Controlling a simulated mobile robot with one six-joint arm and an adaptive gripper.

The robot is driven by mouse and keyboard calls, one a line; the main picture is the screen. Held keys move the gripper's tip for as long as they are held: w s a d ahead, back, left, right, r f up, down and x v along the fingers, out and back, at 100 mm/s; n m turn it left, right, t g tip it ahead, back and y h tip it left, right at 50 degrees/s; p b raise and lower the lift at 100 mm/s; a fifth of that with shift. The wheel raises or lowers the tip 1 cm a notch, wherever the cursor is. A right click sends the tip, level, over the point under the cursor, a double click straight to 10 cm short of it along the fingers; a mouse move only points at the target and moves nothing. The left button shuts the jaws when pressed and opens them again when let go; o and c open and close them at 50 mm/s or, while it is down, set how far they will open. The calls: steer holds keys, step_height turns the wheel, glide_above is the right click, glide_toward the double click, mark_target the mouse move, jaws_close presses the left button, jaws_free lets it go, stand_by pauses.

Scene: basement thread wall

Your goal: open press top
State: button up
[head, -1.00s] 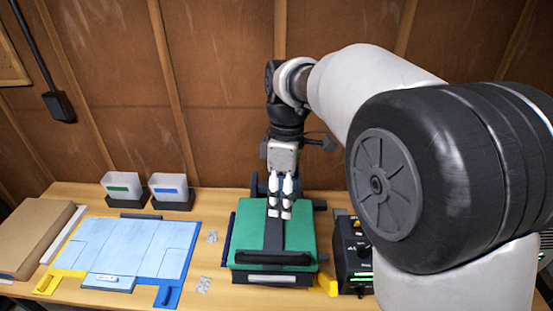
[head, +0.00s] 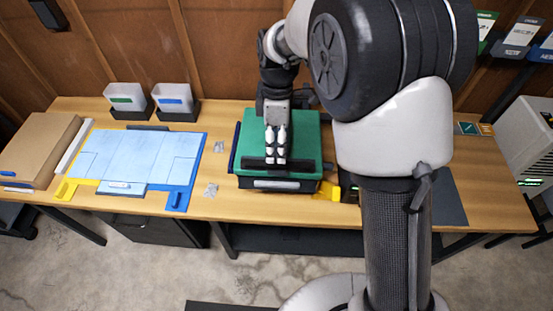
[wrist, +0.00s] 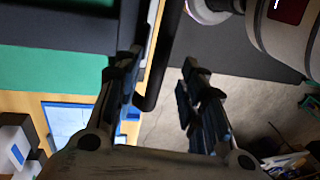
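The press (head: 305,140) has a closed green top and a dark handle bar (head: 300,166) along its front edge. In the head view my gripper (head: 276,158) points down over the front of the top, at the handle. In the wrist view my gripper (wrist: 162,62) is open, its fingers apart. The black bar of the handle (wrist: 154,80) shows between the fingers, closer to the left finger; I cannot tell if they touch. The green top also shows at the left of the wrist view (wrist: 55,75).
A blue and yellow board (head: 135,160) lies left of the press, with two bins (head: 175,100) behind. A cardboard box (head: 38,148) is at the far left. A yellow piece (head: 329,190) sits at the press's right front corner. Open floor (head: 240,265) lies before the bench.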

steer(key=shift+b+x, duration=0.3)
steer(key=shift+x, duration=1.8)
steer(key=shift+c, duration=0.3)
jaws_close()
steer(key=shift+w+r, duration=0.1)
